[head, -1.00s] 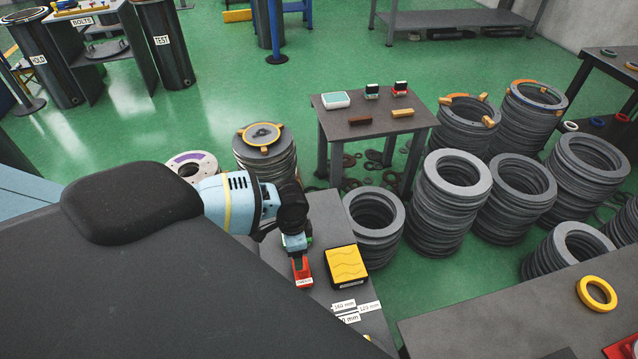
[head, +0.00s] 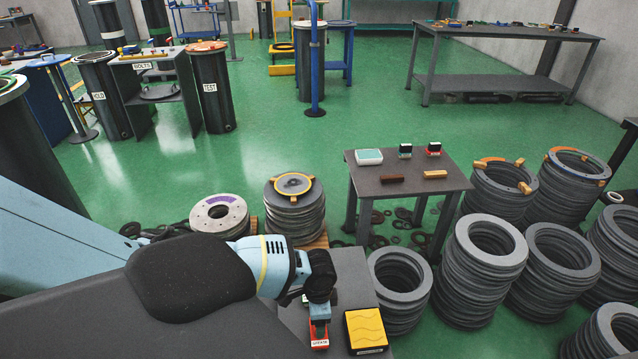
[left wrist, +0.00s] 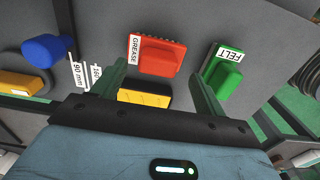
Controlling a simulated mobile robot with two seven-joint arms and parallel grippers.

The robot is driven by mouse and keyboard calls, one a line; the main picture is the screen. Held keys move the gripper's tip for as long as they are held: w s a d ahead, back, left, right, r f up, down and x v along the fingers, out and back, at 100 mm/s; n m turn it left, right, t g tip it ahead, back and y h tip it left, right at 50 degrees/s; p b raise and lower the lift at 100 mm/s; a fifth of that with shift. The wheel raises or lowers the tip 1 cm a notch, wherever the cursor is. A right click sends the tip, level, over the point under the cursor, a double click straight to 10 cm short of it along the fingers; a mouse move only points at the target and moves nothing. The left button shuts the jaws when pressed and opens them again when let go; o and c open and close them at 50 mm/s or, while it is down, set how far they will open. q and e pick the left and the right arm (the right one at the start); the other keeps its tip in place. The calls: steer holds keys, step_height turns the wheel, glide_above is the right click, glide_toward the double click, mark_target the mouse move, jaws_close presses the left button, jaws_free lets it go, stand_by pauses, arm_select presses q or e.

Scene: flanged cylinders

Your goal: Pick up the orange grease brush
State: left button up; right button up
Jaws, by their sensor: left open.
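The grease brush is an orange-red block (left wrist: 158,55) with a white GREASE label, lying on a dark grey tabletop (left wrist: 85,20). In the head view it shows as a small red block (head: 318,336) just in front of my left gripper (head: 319,312). In the left wrist view my left gripper (left wrist: 158,75) is open, with one finger on each side of the brush's near end. Nothing is held. I cannot tell how high the fingertips are above the table. My right gripper is not in view.
A green FELT block (left wrist: 222,75) lies close beyond the right finger. A yellow pad (head: 366,330) is right of the brush in the head view. A blue-handled item (left wrist: 45,50) and size labels (left wrist: 88,76) lie left in the wrist view. Ring stacks (head: 400,290) stand beside the table.

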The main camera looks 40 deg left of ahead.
arm_select(q)
step_height(320, 180, down, 4)
steer(key=shift+s+d+r, duration=0.1)
steer(key=shift+s+r, duration=0.05)
steer(key=shift+r, duration=0.05)
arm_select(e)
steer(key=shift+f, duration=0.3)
arm_select(q)
steer(key=shift+c, duration=0.7)
steer(key=c, duration=1)
steer(key=shift+r, duration=0.1)
step_height(320, 180, up, 9)
steer(key=shift+f+p, duration=0.1)
steer(key=shift+p, duration=0.5)
steer(key=shift+r, duration=0.6)
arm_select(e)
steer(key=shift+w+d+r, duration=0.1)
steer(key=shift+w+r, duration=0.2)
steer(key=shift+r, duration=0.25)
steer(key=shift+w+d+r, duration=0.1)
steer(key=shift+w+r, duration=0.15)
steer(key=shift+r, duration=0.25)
